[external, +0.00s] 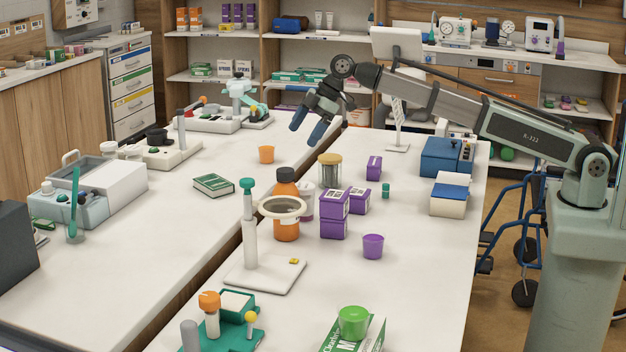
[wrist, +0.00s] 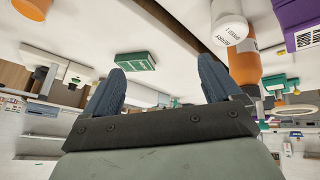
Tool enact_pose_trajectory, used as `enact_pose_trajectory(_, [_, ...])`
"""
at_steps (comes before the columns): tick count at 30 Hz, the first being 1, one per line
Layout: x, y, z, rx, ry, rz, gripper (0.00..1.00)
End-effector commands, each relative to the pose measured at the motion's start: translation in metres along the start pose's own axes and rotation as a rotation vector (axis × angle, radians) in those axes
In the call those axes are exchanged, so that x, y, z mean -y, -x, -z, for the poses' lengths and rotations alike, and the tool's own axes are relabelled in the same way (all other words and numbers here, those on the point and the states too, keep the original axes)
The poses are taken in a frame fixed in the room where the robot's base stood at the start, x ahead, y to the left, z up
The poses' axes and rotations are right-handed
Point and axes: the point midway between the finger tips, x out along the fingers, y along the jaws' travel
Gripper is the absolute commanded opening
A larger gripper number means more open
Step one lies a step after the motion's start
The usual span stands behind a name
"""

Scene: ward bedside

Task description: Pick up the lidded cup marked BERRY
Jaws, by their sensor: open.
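The lidded cup marked BERRY (wrist: 229,22) is pale, and its lettering shows upside down at the top right of the wrist view. In the external view a pale cup (external: 308,205), probably the same one, stands on the table, partly hidden by the orange bottle (external: 286,226); its lettering cannot be read there. My gripper (external: 309,126) is open and empty, in the air above and beyond the cup. In the wrist view its two blue fingers (wrist: 161,66) are spread, with the cup off to their right.
Stacked purple boxes (external: 333,228) stand right of the cup, a lidded jar (external: 330,170) behind it. A magnifier ring on a stand (external: 283,207) is in front of the bottle. An orange cup (external: 266,155) and green box (external: 213,184) lie left.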

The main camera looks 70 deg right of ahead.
Motion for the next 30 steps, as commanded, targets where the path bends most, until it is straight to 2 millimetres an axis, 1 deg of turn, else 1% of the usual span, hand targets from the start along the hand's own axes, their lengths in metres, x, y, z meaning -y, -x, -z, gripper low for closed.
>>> enact_pose_trajectory(1, [0.027,-0.002,0.005,0.023,-0.001,0.051,0.91])
enact_pose_trajectory(3, [0.054,-0.003,0.009,0.056,-0.008,0.109,0.91])
enact_pose_trajectory(6, [0.081,-0.003,0.012,0.093,-0.014,0.166,0.91])
enact_pose_trajectory(9, [0.095,-0.004,0.013,0.114,-0.019,0.197,0.91])
enact_pose_trajectory(11, [0.099,-0.006,0.013,0.12,-0.02,0.206,0.91])
enact_pose_trajectory(14, [0.103,-0.016,0.011,0.124,-0.02,0.21,0.91])
enact_pose_trajectory(24, [0.112,-0.068,0.005,0.123,-0.02,0.207,0.91])
enact_pose_trajectory(30, [0.115,-0.084,0.003,0.122,-0.02,0.206,0.91])
